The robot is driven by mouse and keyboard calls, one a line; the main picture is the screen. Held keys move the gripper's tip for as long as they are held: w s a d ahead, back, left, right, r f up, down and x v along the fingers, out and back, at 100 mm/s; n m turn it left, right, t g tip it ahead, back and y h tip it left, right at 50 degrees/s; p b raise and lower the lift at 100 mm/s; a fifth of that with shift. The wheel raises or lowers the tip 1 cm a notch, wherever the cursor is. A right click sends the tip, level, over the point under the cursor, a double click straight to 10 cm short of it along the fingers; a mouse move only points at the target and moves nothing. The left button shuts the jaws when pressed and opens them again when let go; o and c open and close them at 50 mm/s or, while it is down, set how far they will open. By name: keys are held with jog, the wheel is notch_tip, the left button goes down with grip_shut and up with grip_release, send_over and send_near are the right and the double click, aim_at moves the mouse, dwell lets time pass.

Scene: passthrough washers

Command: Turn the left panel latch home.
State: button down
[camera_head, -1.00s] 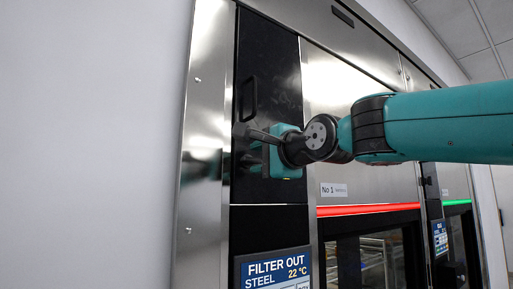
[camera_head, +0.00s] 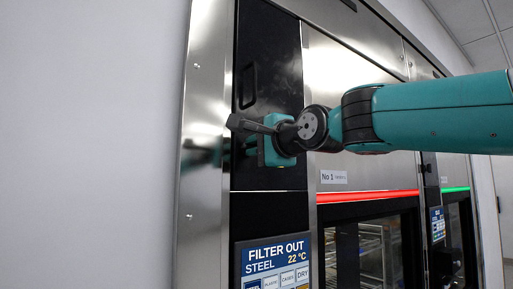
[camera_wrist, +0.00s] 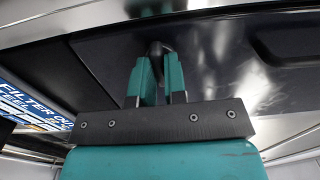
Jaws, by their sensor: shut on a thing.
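The left black panel (camera_head: 270,75) is a tall upright panel in the steel front of washer No 1. It looks closed. My gripper (camera_head: 262,140) is at its lower half, below the recessed handle. In the wrist view, my gripper's two teal fingers (camera_wrist: 158,80) are shut around a small dark knob-like part, the latch (camera_wrist: 156,48), against the panel. The fingers hide most of it. In the head view, a dark grey bar juts left from the gripper; I cannot tell whether it is part of the latch. The latch's exact angle is unclear.
A black pull handle (camera_head: 247,86) is above the gripper. A display (camera_head: 276,264) reading FILTER OUT, STEEL, 22 °C is below the panel. A red light strip (camera_head: 367,196) runs above the glass door. Plain wall is at left.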

jog(key=shift+f, duration=0.1)
jog(key=shift+n+b, duration=3.2)
jog(key=shift+n, duration=5.6)
jog(key=c, duration=1.2)
grip_release()
jog(key=shift+o, duration=0.2)
jog(key=shift+s+d, duration=0.1)
